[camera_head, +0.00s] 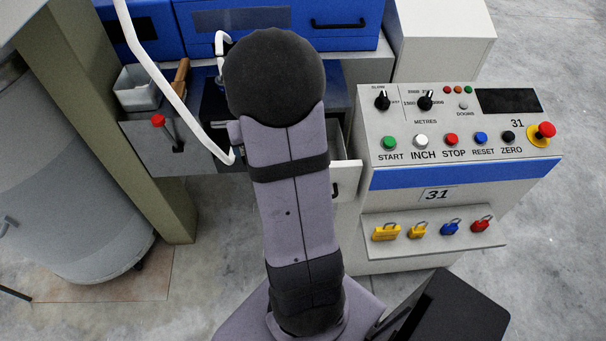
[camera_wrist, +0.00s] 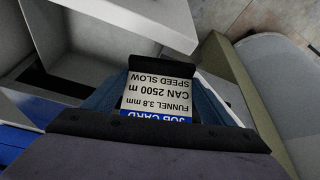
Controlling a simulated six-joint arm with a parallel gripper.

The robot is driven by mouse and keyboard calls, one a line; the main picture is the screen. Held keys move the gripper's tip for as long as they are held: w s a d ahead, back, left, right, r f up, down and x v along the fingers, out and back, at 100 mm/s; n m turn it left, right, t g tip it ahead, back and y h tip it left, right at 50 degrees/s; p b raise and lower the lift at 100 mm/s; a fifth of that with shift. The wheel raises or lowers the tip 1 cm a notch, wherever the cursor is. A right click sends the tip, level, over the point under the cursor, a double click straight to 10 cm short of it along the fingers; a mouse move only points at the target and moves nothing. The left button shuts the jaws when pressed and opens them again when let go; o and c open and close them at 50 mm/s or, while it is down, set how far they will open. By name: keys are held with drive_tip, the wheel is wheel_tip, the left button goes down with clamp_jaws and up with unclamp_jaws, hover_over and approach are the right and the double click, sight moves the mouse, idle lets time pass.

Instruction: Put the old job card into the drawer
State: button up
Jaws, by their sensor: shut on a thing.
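The job card (camera_wrist: 157,98) is white with a blue "JOB CARD" band and reads upside down in the wrist view. My gripper (camera_wrist: 165,80) is shut on it, with dark parts at its upper and lower ends. In the head view my arm hides the gripper and card. The drawer (camera_head: 346,180) is pulled open, partly hidden behind my arm, left of the control panel. In the wrist view, a pale, open-topped box shape, apparently the drawer (camera_wrist: 135,20), lies up and left of the card, apart from it.
The control panel (camera_head: 460,140) stands right of my arm, with several padlocks (camera_head: 418,231) on its ledge. Left are a grey tray (camera_head: 137,90), a red-knobbed lever (camera_head: 159,121), a white curved tube (camera_head: 170,90), a green post (camera_head: 120,120) and a grey can (camera_head: 70,190).

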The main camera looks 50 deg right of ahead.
drive_tip(key=s+d+f+m+b, duration=0.35)
drive_tip(key=s+d, duration=0.35)
drive_tip(key=d, duration=0.4)
drive_tip(key=shift+n+g+h, duration=0.25)
drive_tip(key=shift+g+h, duration=0.05)
drive_tip(key=shift+g, duration=0.1)
drive_tip(key=shift+w+f+b, duration=0.15)
drive_tip(key=shift+f+b, duration=0.2)
drive_tip(key=shift+f, duration=2.05)
drive_tip(key=shift+w+f+b, duration=0.1)
drive_tip(key=shift+f+b, duration=0.2)
drive_tip(key=shift+f, duration=2.05)
drive_tip(key=shift+f+b, duration=0.4)
drive_tip(key=shift+f, duration=0.2)
